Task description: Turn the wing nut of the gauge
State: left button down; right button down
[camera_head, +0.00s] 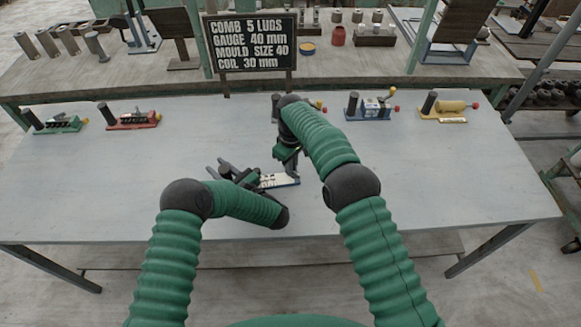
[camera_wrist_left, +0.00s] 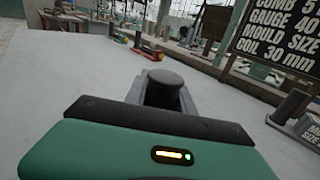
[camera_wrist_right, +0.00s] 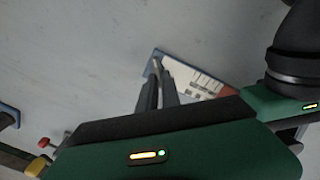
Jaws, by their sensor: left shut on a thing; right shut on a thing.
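The gauge (camera_head: 282,180) lies near the middle of the table, a flat plate with a white marked scale and blue edging. In the right wrist view the gauge (camera_wrist_right: 195,78) also shows a red part, partly behind my gripper. My left gripper (camera_head: 226,169) is shut on a dark upright round post (camera_wrist_left: 165,85) at the gauge's left end. My right gripper (camera_head: 293,170) is pointed down over the gauge's right part, its fingers (camera_wrist_right: 156,78) close together. The wing nut is hidden by these fingers, and I cannot see its angle.
A sign (camera_head: 251,42) reads gauge 40 mm. Along the table's back stand a green tool (camera_head: 58,123), a red tool (camera_head: 132,119), a blue tool (camera_head: 372,107) and a yellow tool (camera_head: 447,107). Another is mostly behind my right arm. The front of the table is clear.

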jog(key=m, duration=0.4)
jog(key=shift+w+d+m, duration=0.15)
jog(key=shift+m, duration=0.15)
dwell(0.4)
jog(key=c, duration=1.5)
grip_release()
jog(key=shift+c, duration=0.2)
notch_tip(320, 180, up, 12)
jog(key=shift+w, duration=0.1)
